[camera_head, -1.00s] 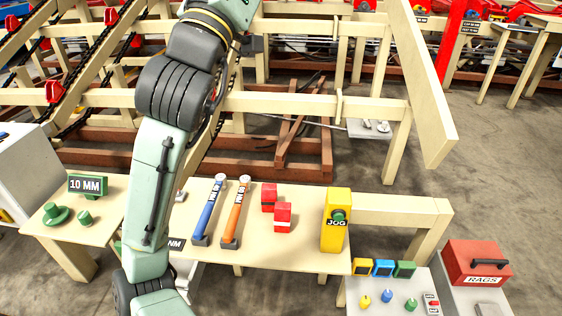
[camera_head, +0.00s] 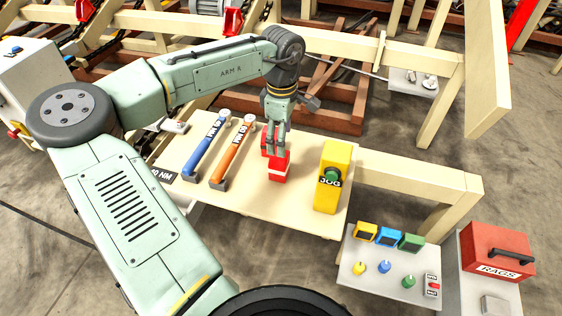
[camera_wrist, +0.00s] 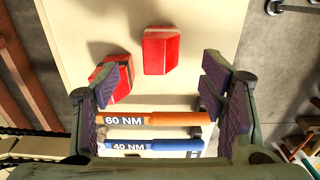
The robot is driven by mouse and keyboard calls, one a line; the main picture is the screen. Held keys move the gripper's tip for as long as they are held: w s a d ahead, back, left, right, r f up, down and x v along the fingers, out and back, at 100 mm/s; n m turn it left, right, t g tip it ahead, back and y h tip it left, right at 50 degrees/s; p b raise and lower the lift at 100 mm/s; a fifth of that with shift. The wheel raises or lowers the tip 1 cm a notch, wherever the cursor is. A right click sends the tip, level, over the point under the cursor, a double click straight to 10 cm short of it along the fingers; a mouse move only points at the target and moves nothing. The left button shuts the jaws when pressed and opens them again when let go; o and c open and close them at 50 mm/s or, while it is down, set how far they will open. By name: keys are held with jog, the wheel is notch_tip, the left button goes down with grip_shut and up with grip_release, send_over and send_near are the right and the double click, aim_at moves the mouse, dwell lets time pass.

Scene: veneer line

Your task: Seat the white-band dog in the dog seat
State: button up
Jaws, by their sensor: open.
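The white-band dog (camera_head: 279,170) is a small red block with a pale band, standing on the pale bench. It shows at the upper middle of the wrist view (camera_wrist: 161,50). A second red dog (camera_wrist: 113,77), with a darker band, stands beside it and is mostly hidden by my gripper in the head view. My gripper (camera_head: 276,151) points down over the dogs. In the wrist view its jaws (camera_wrist: 152,82) are wide apart with nothing held between them; the white-band dog lies ahead of the fingertips. I cannot pick out the dog seat.
A blue 40 NM wrench (camera_head: 206,146) and an orange 60 NM wrench (camera_head: 233,151) lie left of the dogs. A yellow JOG box (camera_head: 333,178) stands to the right. A control panel (camera_head: 380,284) and a red RAGS box (camera_head: 496,251) are at front right. The front bench is clear.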

aim_at(279, 163)
notch_tip(279, 163, down, 5)
jog(key=shift+a+f+p, duration=0.1)
jog(key=shift+p, duration=0.3)
jog(key=shift+a+f+p, duration=0.2)
jog(key=shift+f+p, duration=0.55)
jog(key=shift+f, duration=1.95)
jog(key=shift+c, duration=0.5)
jog(key=shift+r, duration=0.1)
grip_shut()
